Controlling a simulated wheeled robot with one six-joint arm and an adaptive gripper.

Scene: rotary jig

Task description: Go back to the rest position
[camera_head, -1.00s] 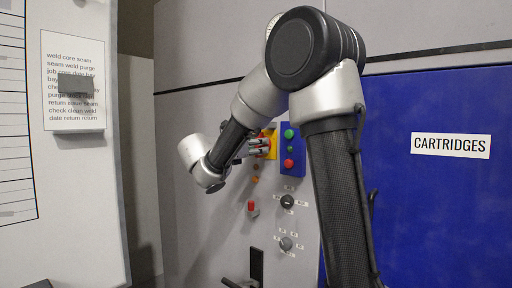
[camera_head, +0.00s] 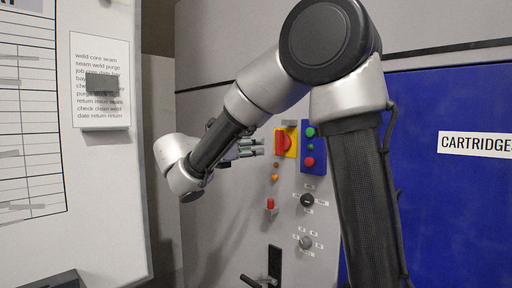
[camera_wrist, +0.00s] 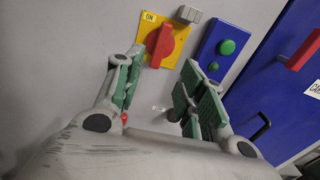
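My gripper (camera_head: 250,147) is in front of the grey control panel, to the left of a red rotary switch (camera_head: 283,144) on a yellow plate (camera_head: 292,153). In the wrist view my gripper (camera_wrist: 155,88) has its two green-padded fingers spread apart with nothing between them. The red switch (camera_wrist: 163,44) lies beyond the fingertips, apart from them, and its handle is slanted beside an ON label (camera_wrist: 150,17). My arm is folded in the head view and stretches left across the panel.
A blue box (camera_head: 313,147) with green and red buttons sits right of the switch. A blue CARTRIDGES door (camera_head: 440,200) is at right. A white board (camera_head: 100,200) stands at left.

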